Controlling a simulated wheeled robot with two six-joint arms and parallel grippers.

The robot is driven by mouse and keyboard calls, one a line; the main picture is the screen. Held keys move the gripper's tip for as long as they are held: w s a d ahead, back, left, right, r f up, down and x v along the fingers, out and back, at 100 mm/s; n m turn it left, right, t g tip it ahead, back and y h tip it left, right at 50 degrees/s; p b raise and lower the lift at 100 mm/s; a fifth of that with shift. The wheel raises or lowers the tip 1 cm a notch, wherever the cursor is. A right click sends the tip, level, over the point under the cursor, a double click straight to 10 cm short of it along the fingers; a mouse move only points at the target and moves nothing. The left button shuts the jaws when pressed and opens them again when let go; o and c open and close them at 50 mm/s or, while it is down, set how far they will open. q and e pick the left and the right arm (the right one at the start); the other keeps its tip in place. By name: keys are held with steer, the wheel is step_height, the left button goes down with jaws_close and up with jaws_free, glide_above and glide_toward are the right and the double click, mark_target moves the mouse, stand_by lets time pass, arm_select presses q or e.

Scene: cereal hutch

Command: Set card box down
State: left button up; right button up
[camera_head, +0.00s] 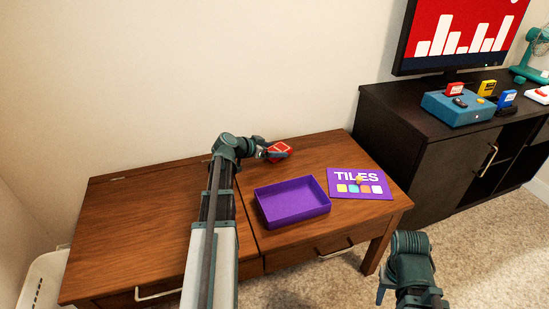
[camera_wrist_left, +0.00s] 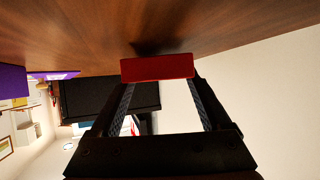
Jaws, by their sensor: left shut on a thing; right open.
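The red card box (camera_head: 279,150) is at the back of the wooden desk, held by my left gripper (camera_head: 267,151). In the left wrist view the same red box (camera_wrist_left: 157,67) sits between the fingertips of my left gripper (camera_wrist_left: 158,80), close to the desk surface. A dark shadow lies on the wood beside it. I cannot tell whether the box touches the desk. My right gripper (camera_head: 410,295) is open, low at the right, in front of the desk and away from the box.
The wooden desk (camera_head: 140,220) holds an open, empty-looking purple tray (camera_head: 292,222) and a purple TILES lid (camera_head: 345,194). A dark cabinet (camera_head: 415,150) stands at the right with a blue box (camera_head: 450,112) and a monitor (camera_head: 455,70). The desk's left part is clear.

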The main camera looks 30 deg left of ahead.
arm_select(q)
steer(key=shift+f, duration=0.6)
steer(key=shift+r, duration=0.15)
arm_select(e)
steer(key=shift+f, duration=0.5)
steer(key=shift+f, duration=0.1)
arm_select(q)
steer(key=o, duration=1.2)
steer(key=shift+o, duration=0.2)
steer(key=shift+r, duration=0.1)
steer(key=p+v, duration=0.5)
steer(key=v, duration=0.5)
steer(key=shift+s+a+r, duration=0.1)
steer(key=shift+s+r, duration=0.05)
steer(key=shift+s, duration=0.1)
steer(key=shift+s+a+r+p, duration=0.25)
steer(key=shift+s+p, duration=0.1)
steer(key=shift+s, duration=0.25)
arm_select(e)
step_height(320, 180, up, 6)
